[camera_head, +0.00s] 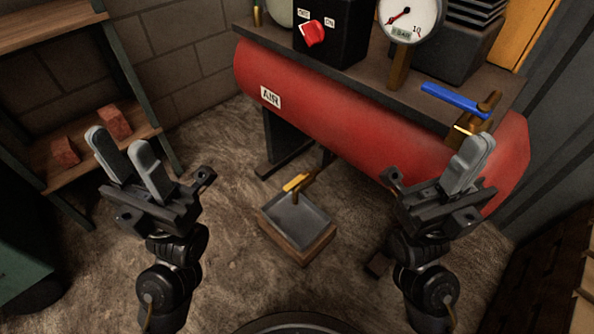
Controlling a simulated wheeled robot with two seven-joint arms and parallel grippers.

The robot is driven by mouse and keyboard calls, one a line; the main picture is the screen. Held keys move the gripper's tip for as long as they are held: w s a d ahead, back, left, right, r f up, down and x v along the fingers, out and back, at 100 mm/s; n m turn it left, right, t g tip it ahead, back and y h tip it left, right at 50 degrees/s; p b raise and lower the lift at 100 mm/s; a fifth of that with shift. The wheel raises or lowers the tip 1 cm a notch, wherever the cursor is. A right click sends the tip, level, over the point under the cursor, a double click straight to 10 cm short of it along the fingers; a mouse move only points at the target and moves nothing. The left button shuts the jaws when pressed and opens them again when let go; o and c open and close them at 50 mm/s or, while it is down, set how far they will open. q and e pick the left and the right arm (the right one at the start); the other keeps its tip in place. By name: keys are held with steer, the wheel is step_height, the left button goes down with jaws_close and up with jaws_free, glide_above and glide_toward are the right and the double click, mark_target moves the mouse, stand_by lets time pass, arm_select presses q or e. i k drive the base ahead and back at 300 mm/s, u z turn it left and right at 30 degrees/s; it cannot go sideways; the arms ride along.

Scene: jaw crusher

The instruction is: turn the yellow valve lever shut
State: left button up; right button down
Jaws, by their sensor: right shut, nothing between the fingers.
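The yellow valve lever (297,181) is small and sits low, under the red air tank (350,112), above a grey tray (297,221). My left gripper (122,142) is open and empty, left of the lever and apart from it. My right gripper (476,150) is shut and empty, in front of the tank's right end and right of the lever. It partly hides the tank and a brass fitting there.
A blue lever (453,101) sits on the tank's upper right. A black box with a red knob (313,33) and a gauge (410,18) stand on top. Shelves with red bricks (115,121) are at left.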

mark_target(303, 176)
steer(key=z, duration=1.5)
steer(key=k, duration=0.6)
steer(key=z, duration=0.05)
